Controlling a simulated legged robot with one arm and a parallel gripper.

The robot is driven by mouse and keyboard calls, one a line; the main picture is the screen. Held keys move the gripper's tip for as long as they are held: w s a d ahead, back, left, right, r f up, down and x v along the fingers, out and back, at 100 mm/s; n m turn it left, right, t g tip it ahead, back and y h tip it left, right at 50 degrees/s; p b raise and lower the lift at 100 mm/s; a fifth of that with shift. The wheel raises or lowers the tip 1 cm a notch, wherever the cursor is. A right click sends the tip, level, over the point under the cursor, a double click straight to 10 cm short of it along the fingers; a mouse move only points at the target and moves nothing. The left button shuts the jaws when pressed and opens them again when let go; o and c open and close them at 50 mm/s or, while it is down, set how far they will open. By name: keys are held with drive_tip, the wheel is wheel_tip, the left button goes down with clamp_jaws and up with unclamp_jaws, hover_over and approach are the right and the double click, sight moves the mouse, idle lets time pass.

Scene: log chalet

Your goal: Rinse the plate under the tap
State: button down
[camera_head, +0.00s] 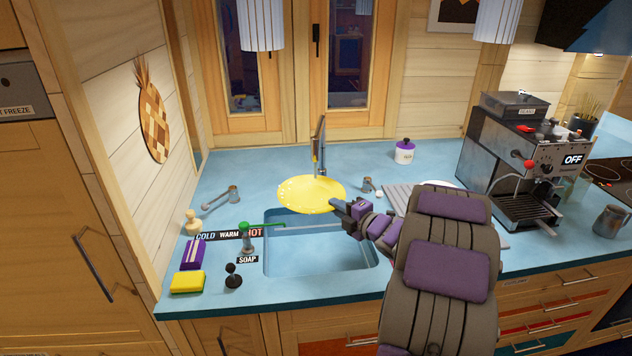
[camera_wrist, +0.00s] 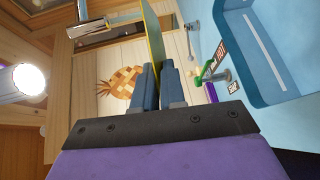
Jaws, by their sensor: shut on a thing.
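My gripper (camera_head: 342,207) is shut on the right front rim of a yellow plate (camera_head: 308,192). The plate is held over the back edge of the sink (camera_head: 318,262), roughly face up, below the tap (camera_head: 320,148). Small pale specks show on the plate; I cannot tell whether water is running. In the wrist view the plate (camera_wrist: 153,38) is edge-on between the two fingers (camera_wrist: 160,85). A green-topped tap control (camera_head: 246,226) stands by the sink's left rim, beside a COLD/WARM/HOT label; its setting is unclear.
Left of the sink are a yellow sponge (camera_head: 187,283), a purple packet (camera_head: 193,254) and a dark soap pump (camera_head: 233,277). A drying rack (camera_head: 408,193) is to the right, partly behind my arm. A coffee machine (camera_head: 515,165) stands farther right. A purple-lidded jar (camera_head: 404,152) is behind.

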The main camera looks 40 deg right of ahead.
drive_tip(key=shift+r, duration=0.1)
drive_tip(key=s+a+r, duration=0.3)
drive_tip(key=r, duration=0.1)
drive_tip(key=shift+s+a, duration=0.25)
drive_tip(key=shift+s, duration=0.05)
drive_tip(key=shift+f, duration=0.1)
idle(0.8)
